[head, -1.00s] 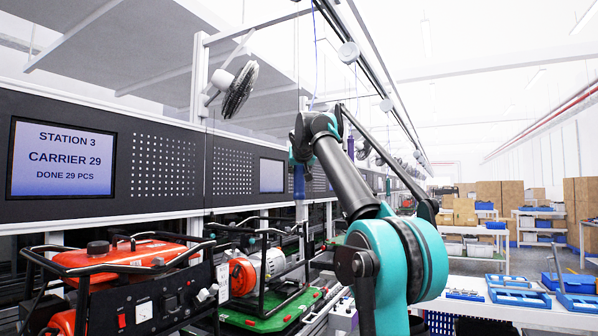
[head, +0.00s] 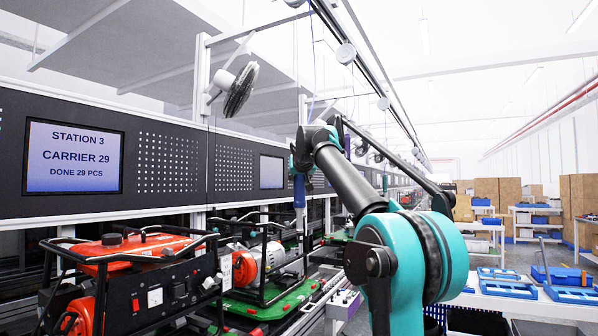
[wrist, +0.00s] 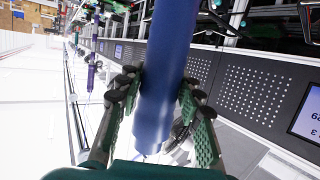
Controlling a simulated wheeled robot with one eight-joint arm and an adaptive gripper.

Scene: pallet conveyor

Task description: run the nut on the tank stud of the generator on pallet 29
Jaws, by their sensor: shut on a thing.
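My gripper (wrist: 158,97) is shut on a blue cylindrical tool (wrist: 170,45), with a green-padded finger on each side of its body. The blue tool also shows in the head view (head: 299,192), hanging upright under my wrist above the line. A red-tanked generator (head: 130,250) with a black frame and control panel stands at the lower left. A second generator (head: 262,258), red and grey in a black frame, sits on a green pallet (head: 285,300) near the tool. The tool's working end, the tank stud and the nut cannot be made out. No pallet number is readable.
A screen (head: 73,157) reads station 3, carrier 29, done 29 pcs. A dark perforated panel (head: 168,162) runs behind the line, with a fan (head: 240,90) above it. Blue trays (head: 510,290) lie on a table at the right. Floor shows beyond that table.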

